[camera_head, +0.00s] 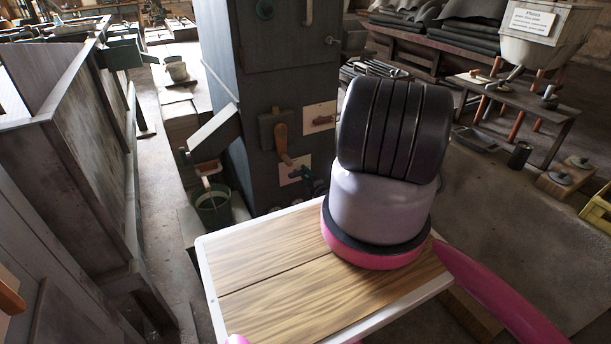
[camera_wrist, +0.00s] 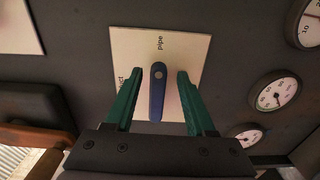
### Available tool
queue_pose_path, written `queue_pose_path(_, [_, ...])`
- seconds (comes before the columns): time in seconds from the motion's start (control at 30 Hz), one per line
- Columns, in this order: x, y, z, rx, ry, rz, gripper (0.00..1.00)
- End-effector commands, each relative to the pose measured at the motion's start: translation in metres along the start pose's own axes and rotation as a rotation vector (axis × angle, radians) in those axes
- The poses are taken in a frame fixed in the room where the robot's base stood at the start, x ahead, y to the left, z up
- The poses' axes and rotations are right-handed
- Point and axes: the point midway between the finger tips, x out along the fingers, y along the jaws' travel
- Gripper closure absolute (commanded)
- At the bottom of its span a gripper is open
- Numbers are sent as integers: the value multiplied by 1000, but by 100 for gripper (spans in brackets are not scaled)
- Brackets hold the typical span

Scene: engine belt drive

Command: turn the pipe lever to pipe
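In the wrist view a blue lever (camera_wrist: 157,95) is mounted on a white plate (camera_wrist: 185,45) on a dark panel. The word "pipe" is at the plate's upper middle, and a partly hidden label ending in "ct" is at its left. The lever's long end points down in that picture, away from "pipe". My gripper (camera_wrist: 158,75) is open, with one green finger on each side of the lever and a gap visible on both sides. In the head view the white plate (camera_head: 289,176) is low on the dark cabinet, and my arm hides most of the gripper.
Gauges (camera_wrist: 274,92) sit right of the plate in the wrist view. In the head view, a red lever (camera_head: 323,120) on another plate and an orange-brown handle (camera_head: 281,138) are above, on the cabinet (camera_head: 270,80). A bucket (camera_head: 213,208) stands at its left.

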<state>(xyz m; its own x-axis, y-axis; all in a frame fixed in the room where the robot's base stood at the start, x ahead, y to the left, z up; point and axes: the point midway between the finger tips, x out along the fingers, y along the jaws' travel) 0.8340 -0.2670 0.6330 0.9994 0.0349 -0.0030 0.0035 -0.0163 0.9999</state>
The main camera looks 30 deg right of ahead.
Motion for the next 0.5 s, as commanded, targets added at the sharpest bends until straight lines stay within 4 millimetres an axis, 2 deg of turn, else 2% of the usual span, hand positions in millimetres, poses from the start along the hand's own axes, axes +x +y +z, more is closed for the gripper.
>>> queue_pose_path(0.27, [-4,1,1,-1,-1,1,45])
queue_pose_path(0.37, [-16,0,2,0,-2,0,45])
queue_pose_path(0.5, [-44,0,2,1,-3,0,45])
